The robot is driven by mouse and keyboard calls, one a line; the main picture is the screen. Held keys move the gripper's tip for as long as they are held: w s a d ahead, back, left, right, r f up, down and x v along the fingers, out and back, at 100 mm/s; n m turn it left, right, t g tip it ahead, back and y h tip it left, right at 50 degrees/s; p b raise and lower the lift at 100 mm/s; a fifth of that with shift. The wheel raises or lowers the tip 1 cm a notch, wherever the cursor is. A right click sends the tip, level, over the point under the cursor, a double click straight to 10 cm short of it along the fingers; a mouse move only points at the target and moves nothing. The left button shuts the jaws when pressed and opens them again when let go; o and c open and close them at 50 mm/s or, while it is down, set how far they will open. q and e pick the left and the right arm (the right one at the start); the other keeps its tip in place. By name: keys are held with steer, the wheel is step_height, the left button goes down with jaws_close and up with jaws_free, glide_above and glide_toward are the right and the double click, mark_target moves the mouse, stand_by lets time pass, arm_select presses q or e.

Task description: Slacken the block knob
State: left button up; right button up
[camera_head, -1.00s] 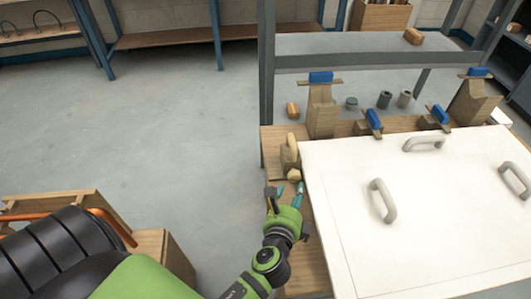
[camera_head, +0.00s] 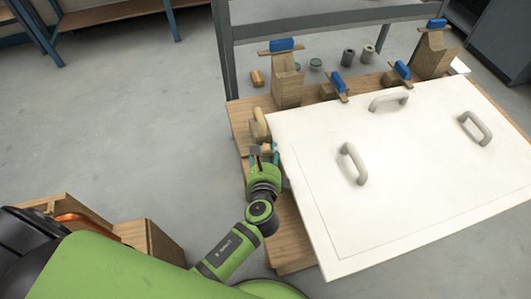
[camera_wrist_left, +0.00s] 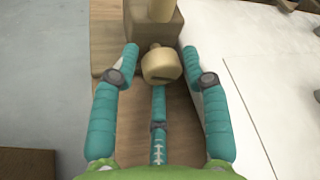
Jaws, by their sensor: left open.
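The block knob (camera_wrist_left: 160,65), pale and rounded with a dark slot in its face, sticks out of a brown wooden block (camera_wrist_left: 150,40) in the left wrist view. My left gripper (camera_wrist_left: 160,56) is open. Its two outer teal fingers stand either side of the knob with gaps, and the third finger points at it from below. In the head view my left gripper (camera_head: 263,153) is at the bench's left edge and mostly hides the knob. A tan rounded piece (camera_head: 260,125) shows just beyond it. My right gripper is not in view.
A large white panel (camera_head: 400,200) with several grey handles lies on the wooden bench (camera_head: 290,245), close to the gripper's right. Wooden posts with blue-topped clamps (camera_head: 282,45) line the far edge. Open floor (camera_head: 130,130) lies to the left.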

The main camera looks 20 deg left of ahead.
arm_select(q)
steer(key=c, duration=0.8)
steer(key=shift+c, duration=0.2)
steer(key=n+t+b, duration=0.1)
steer(key=b, duration=0.2)
steer(key=n+h+b, duration=0.1)
steer(key=b, duration=0.2)
steer(key=shift+a+f+n+t, duration=0.1)
steer(key=shift+f+n+t, duration=0.3)
steer(key=shift+r+n+b, duration=0.25)
steer(key=shift+n+b, duration=0.05)
steer(key=shift+b, duration=0.15)
steer(key=shift+r, duration=0.15)
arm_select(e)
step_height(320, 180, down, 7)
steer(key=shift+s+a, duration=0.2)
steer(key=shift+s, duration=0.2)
